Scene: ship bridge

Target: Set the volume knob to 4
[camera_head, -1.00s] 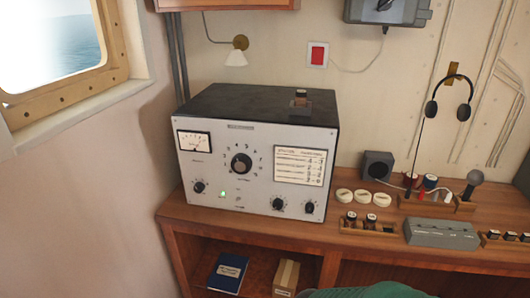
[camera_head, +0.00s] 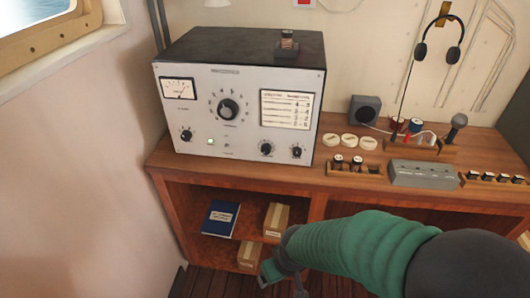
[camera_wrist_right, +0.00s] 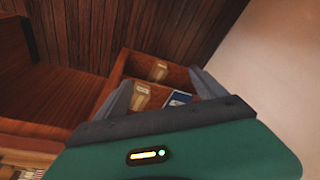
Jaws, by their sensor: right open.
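A grey radio set (camera_head: 240,75) with a dark top stands on the wooden desk. Its front has a large black dial knob (camera_head: 228,110) in a ring of numbers, and small black knobs at the lower left (camera_head: 186,135) and lower right (camera_head: 266,148), (camera_head: 296,151). The labels are too small to read, so I cannot tell which is the volume knob or its setting. My right gripper (camera_head: 281,280) is low in front of the shelf, below and apart from the radio. In the right wrist view its fingers (camera_wrist_right: 160,78) are spread and empty. My left gripper is out of view.
The shelf below holds a blue book (camera_head: 221,218) and small boxes (camera_head: 276,220). Right of the radio are white round pieces (camera_head: 349,141), a speaker (camera_head: 364,110), a grey box (camera_head: 422,174) and a microphone (camera_head: 457,124). A wall stands close on the left.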

